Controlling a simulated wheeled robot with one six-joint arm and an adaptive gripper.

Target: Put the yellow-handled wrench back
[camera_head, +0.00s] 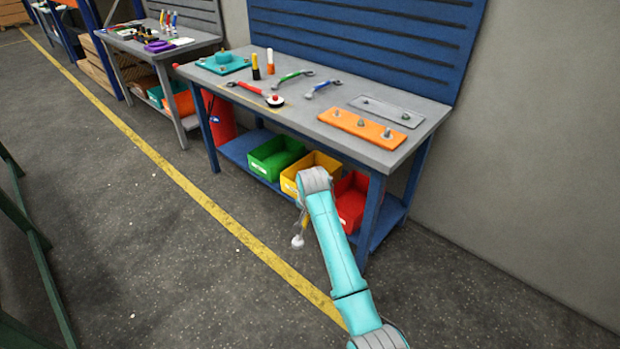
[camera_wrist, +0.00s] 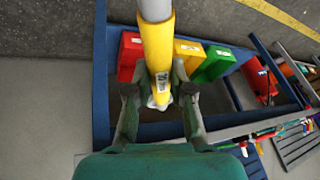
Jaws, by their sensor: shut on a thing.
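The yellow-handled wrench (camera_head: 305,224) hangs beside my arm in the head view, in front of the workbench's lower shelf, with its silver end (camera_head: 298,242) low. In the wrist view its yellow handle (camera_wrist: 158,45) runs up between the jaws of my gripper (camera_wrist: 160,88), which is shut on it. The gripper is mostly hidden behind my arm in the head view. On the grey benchtop (camera_head: 345,90) lie a red-handled wrench (camera_head: 246,87), a green-handled wrench (camera_head: 290,77) and a blue-handled wrench (camera_head: 321,88).
Green (camera_head: 275,157), yellow (camera_head: 318,162) and red (camera_head: 352,200) bins stand on the blue lower shelf. A second bench (camera_head: 150,50) stands left.

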